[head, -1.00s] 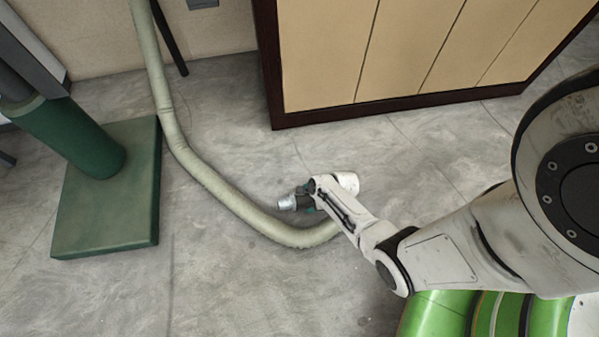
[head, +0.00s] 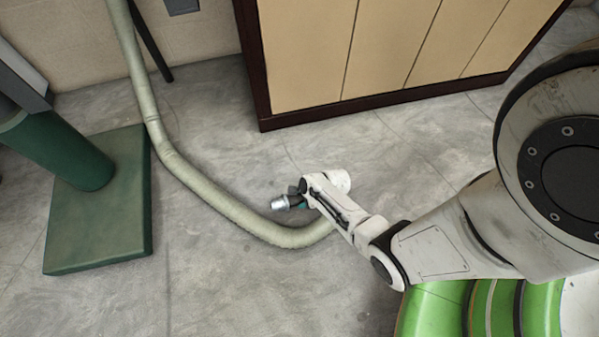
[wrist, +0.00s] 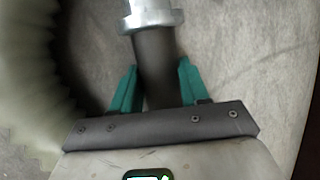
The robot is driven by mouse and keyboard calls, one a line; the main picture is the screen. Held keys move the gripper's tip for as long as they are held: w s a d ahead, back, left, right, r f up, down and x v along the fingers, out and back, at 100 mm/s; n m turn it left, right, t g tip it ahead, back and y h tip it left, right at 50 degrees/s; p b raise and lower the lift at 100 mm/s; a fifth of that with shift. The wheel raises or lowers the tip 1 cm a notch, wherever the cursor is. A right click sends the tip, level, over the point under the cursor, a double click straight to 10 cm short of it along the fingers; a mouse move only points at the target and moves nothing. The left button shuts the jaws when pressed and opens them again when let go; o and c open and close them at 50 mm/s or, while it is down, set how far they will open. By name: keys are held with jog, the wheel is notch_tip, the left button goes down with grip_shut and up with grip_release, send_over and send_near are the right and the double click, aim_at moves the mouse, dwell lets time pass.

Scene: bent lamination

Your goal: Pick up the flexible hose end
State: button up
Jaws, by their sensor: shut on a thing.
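The pale green-grey ribbed hose (head: 205,187) comes down the wall and curves along the floor to my gripper (head: 301,201). Its end is a dark cuff (wrist: 155,72) with a silver metal tip (head: 280,203). In the wrist view the silver tip (wrist: 152,17) is at the top. My gripper's teal fingers (wrist: 157,78) are shut on the dark cuff, one on each side. The ribbed hose body (wrist: 28,85) bends past at the left of the wrist view. My arm hides part of the hose near the end in the head view.
A green stand with a square base plate (head: 105,225) is on the left. A cabinet with beige doors and a dark frame (head: 310,55) stands behind. A thin dark leg (head: 150,40) is beside the hose at the wall. The grey floor in front is bare.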

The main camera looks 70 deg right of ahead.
aim_at(298, 196)
jog(key=shift+r+p, duration=0.3)
jog(key=shift+r, duration=0.35)
notch_tip(298, 196, up, 3)
jog(key=shift+s+f+p, duration=0.1)
jog(key=shift+f+p, duration=0.05)
jog(key=shift+p, duration=0.95)
jog(key=s+a+r+p, duration=0.2)
jog(key=s+r+p, duration=0.6)
jog(key=s, duration=0.5)
jog(key=shift+s+r, duration=0.3)
jog(key=shift+r, duration=0.15)
